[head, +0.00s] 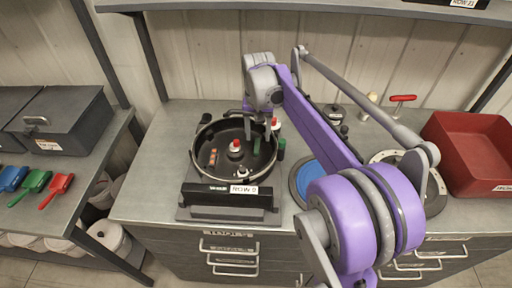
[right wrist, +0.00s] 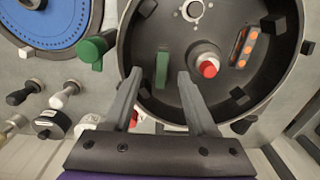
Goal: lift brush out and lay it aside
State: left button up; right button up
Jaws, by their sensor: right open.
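The seed meter's round black housing (head: 199,166) stands open on the workbench. Inside it, the brush appears to be the upright green strip (right wrist: 162,68) near the wall, which also shows small in the head view (head: 256,146). My right gripper (right wrist: 160,74) is open over the housing, its fingertips either side of the green strip in the picture. I cannot tell whether they touch it. In the head view my right gripper (head: 260,127) reaches in from the back of the housing. My left gripper is not in view.
A red-and-white knob (right wrist: 208,66) and an orange-dotted part (right wrist: 244,47) sit inside the housing. A green knob (right wrist: 92,50) is on its rim. A blue disc (head: 309,178) lies right of it, a red bin (head: 471,180) farther right. Bench left of the housing is clear.

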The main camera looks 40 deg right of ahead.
aim_at(257, 148)
jog(key=f, duration=0.4)
jog(key=w+f, duration=0.1)
jog(key=f, duration=0.1)
jog(key=shift+d+f, duration=0.15)
jog(key=shift+f, duration=0.1)
grip_shut()
